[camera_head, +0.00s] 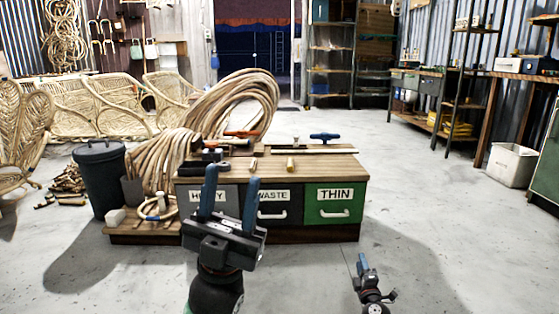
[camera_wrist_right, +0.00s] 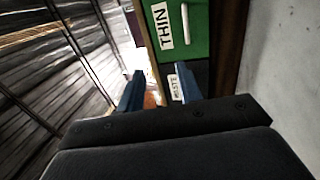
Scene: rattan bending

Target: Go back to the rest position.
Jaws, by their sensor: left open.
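My left gripper (camera_head: 230,195) is open and empty, with its blue fingers upright in front of the drawer cabinet (camera_head: 330,166). My right gripper (camera_head: 363,265) is low at the lower right, over the floor in front of the cabinet. In the right wrist view (camera_wrist_right: 161,90) its two blue fingers stand apart with nothing clearly held between them. The green THIN drawer (camera_head: 334,206) and the dark WASTE drawer (camera_head: 272,215) look shut. My left gripper partly hides the grey HEAVY drawer (camera_head: 190,196) and the WASTE drawer.
Tools and short rattan pieces lie on the cabinet top. A large rattan coil (camera_head: 235,100) stands behind it. A dark bin (camera_head: 102,180) stands at the left and a white crate (camera_head: 511,164) at the right. The floor right of the cabinet is clear.

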